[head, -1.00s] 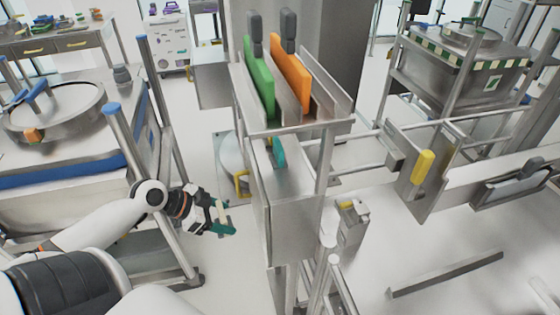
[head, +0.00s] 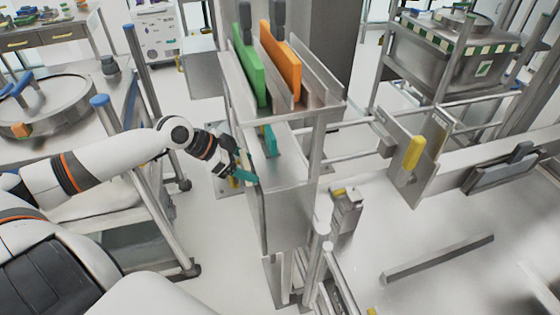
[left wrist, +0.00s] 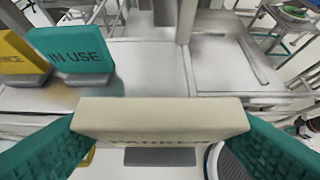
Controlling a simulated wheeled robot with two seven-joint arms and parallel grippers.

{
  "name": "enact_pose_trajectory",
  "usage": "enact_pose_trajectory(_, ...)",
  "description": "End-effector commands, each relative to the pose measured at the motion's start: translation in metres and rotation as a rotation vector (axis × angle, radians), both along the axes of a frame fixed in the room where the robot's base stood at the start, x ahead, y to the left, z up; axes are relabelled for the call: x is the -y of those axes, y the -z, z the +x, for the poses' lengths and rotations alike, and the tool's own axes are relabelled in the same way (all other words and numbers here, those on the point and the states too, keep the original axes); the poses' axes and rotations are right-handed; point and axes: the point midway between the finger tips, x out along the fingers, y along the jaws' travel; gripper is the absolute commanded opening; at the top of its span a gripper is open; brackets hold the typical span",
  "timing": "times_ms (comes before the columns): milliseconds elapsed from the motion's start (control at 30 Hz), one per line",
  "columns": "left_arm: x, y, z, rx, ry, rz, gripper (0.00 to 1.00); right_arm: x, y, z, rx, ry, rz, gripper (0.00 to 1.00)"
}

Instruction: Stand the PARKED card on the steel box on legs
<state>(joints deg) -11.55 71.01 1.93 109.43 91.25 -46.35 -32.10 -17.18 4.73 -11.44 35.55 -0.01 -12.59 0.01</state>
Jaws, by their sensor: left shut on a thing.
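A cream card (left wrist: 160,116) with dark lettering, only partly legible, is held between the teal fingers of my left gripper (head: 243,172) in the left wrist view. The steel box (head: 290,218) stands below a raised shelf in the head view. My left gripper is at the left edge of the box's top; the exact gap cannot be told. A teal IN USE card (left wrist: 75,52) stands on the box top, and it also shows in the head view (head: 271,140). A yellow card (left wrist: 18,58) stands beside it. My right gripper is not in view.
A shelf (head: 300,122) above the box carries a green panel (head: 251,62) and an orange panel (head: 281,58). A steel post (left wrist: 185,20) rises behind the box top in the left wrist view. A cart with a blue-capped post (head: 99,101) stands to the left.

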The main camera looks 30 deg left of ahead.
Motion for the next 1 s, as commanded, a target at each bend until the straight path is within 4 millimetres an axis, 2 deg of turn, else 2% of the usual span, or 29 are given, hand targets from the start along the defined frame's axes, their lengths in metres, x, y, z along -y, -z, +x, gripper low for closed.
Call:
enact_pose_trajectory(400, 0.033, -0.004, 0.039, 0.004, 0.001, -0.003, 0.4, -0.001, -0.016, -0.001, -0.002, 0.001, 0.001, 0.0)
enact_pose_trajectory(633, 0.044, -0.004, 0.051, 0.004, 0.002, -0.002, 0.4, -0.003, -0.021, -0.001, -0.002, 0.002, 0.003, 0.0)
enact_pose_trajectory(800, 0.063, -0.006, 0.073, 0.003, 0.004, -0.003, 0.4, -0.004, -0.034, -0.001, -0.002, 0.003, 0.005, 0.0)
enact_pose_trajectory(900, 0.06, 0.01, 0.069, -0.002, 0.001, 0.001, 0.4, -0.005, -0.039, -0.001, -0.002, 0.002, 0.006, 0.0)
enact_pose_trajectory(1000, 0.06, 0.014, 0.069, 0.0, 0.001, 0.002, 0.4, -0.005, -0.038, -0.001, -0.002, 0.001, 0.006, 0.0)
